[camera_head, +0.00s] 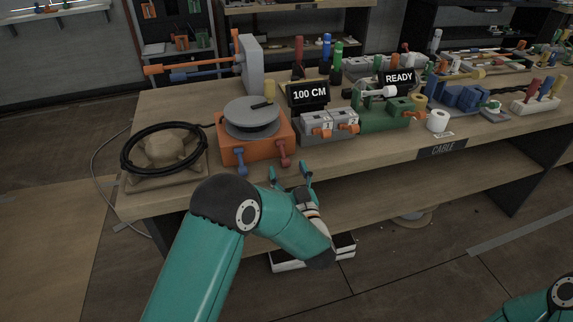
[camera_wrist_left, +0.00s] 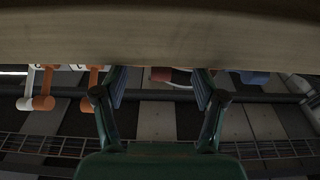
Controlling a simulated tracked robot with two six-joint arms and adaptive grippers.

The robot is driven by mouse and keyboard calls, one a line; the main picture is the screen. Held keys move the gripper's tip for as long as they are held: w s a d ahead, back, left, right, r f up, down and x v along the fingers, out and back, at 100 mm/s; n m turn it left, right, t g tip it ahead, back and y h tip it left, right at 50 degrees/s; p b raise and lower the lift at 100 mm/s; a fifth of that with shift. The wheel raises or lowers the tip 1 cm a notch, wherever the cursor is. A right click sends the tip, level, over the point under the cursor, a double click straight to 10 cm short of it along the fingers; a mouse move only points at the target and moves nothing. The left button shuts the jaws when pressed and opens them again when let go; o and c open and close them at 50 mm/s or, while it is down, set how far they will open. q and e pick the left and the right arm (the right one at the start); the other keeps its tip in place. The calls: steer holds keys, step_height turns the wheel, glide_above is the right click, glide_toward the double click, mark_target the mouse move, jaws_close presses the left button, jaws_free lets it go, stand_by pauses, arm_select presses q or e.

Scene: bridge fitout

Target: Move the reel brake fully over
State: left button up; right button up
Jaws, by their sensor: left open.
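The reel unit is an orange box (camera_head: 258,149) with a grey round reel (camera_head: 250,115) on top, at the front left of the bench. A blue-knobbed lever (camera_head: 240,166) and a red-knobbed lever (camera_head: 284,158) hang on its front. I cannot tell which is the brake. My left gripper (camera_head: 290,174) is open and empty, just below and in front of the red lever, by the bench edge. In the left wrist view, a red piece (camera_wrist_left: 160,74) shows between the open fingers (camera_wrist_left: 162,86), and a blue piece (camera_wrist_left: 254,77) shows to the right, both partly hidden by the bench edge.
The bench's front edge (camera_wrist_left: 160,40) fills the top of the left wrist view. A coiled black cable (camera_head: 163,149) lies left of the reel box. A grey clamp block with orange handles (camera_head: 328,127) stands close on its right. A lower shelf (camera_head: 400,185) runs under the bench.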

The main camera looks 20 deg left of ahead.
arm_select(q)
steer(key=v, duration=0.9)
steer(key=shift+f, duration=0.15)
step_height(320, 180, down, 13)
steer(key=s+a+m+g+h+p, duration=0.2)
steer(key=s+m+g+h+p, duration=0.1)
steer(key=g+h+p, duration=0.5)
steer(key=s+d+f+m+g+h+p, duration=0.1)
steer(key=s+f+g+h+p, duration=0.1)
steer(key=s, duration=0.9)
steer(key=s+d+f+g+h+p, duration=0.1)
steer(key=s+g+h, duration=0.4)
steer(key=s, duration=0.7)
steer(key=shift+d+f+m+g+p, duration=0.15)
steer(key=shift+f+m+g+p, duration=0.25)
steer(key=shift+f, duration=0.3)
